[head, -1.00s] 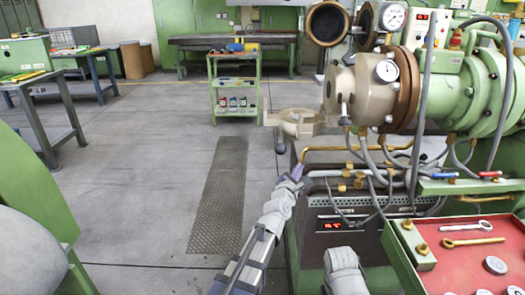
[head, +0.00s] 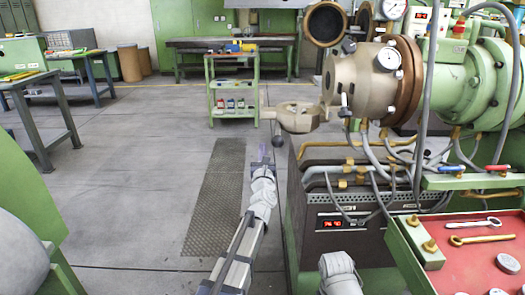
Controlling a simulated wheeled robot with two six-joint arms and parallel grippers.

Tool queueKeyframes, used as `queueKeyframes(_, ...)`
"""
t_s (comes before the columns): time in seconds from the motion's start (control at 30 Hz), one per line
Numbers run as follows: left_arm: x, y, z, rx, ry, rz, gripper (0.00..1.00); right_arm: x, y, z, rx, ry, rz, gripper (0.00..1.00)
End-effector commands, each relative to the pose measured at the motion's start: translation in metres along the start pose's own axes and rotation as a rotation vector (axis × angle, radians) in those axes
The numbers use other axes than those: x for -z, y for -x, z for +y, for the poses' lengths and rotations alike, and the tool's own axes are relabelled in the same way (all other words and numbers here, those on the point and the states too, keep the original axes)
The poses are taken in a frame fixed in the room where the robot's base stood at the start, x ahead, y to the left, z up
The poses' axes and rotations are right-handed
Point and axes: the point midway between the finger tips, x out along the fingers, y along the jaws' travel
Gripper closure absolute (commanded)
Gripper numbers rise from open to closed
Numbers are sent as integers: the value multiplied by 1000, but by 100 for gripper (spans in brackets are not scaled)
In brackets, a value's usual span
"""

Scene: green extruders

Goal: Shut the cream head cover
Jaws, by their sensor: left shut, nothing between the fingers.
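The cream head cover (head: 299,117) is swung open, sticking out to the left of the cream extruder head (head: 352,84) with a gap between its body and the head's face. A dark round knob (head: 278,141) hangs below the cover's left part. My left gripper (head: 262,153) is shut and empty, just left of the knob and a little lower in the picture; I see no clear contact. Its small purplish tip is seen end-on and hard to make out. My right gripper is out of view; only a pale link of that arm shows at the bottom.
Below the head stand a dark control box (head: 345,222) and bent brass and grey pipes (head: 335,163). A red tool tray (head: 465,262) is at the lower right. A green cart (head: 232,92) stands behind. The floor left of the cover is clear.

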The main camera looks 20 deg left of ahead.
Motion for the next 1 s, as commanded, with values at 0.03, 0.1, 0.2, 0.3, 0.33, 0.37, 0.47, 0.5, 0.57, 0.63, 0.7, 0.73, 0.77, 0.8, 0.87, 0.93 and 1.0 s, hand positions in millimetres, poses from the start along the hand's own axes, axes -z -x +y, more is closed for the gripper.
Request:
queueKeyframes(0.03, -1, -14, -1, -1, 0, 0, 100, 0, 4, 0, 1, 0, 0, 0)
queueKeyframes(0.1, -1, -27, -1, 0, 1, 0, 100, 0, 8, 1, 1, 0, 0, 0)
queueKeyframes(0.2, -1, -48, -2, 1, -1, 1, 100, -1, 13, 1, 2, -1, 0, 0)
queueKeyframes(0.3, -1, -70, -1, 0, 0, 1, 100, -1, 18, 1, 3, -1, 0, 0)
queueKeyframes(0.33, -1, -76, -1, 0, 0, 1, 100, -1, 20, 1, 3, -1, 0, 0)
queueKeyframes(0.37, -5, -79, -1, 1, -1, 1, 100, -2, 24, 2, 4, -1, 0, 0)
queueKeyframes(0.47, -24, -76, 0, 1, 0, 1, 100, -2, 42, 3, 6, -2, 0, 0)
queueKeyframes(0.5, -28, -77, 0, 1, 0, 1, 100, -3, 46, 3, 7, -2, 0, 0)
queueKeyframes(0.57, -33, -78, 0, 1, 0, 1, 100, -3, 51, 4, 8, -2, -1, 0)
queueKeyframes(0.63, -37, -79, 0, 1, 0, 1, 100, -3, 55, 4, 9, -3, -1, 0)
queueKeyframes(0.7, -39, -80, -1, 1, 0, 1, 100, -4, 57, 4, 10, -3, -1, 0)
queueKeyframes(0.73, -40, -80, -1, 1, 0, 1, 100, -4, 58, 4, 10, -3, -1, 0)
queueKeyframes(0.77, -40, -80, -1, 1, 0, 1, 100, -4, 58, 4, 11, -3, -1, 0)
queueKeyframes(0.8, -39, -80, -1, 1, 0, 1, 100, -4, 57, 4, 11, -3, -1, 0)
queueKeyframes(0.87, -39, -80, -1, 1, 0, 1, 100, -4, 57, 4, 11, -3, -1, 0)
queueKeyframes(0.93, -38, -80, -1, 1, 0, 1, 100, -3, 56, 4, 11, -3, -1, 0)
queueKeyframes(1.0, -38, -80, -1, 1, 0, 1, 100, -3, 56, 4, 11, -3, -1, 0)
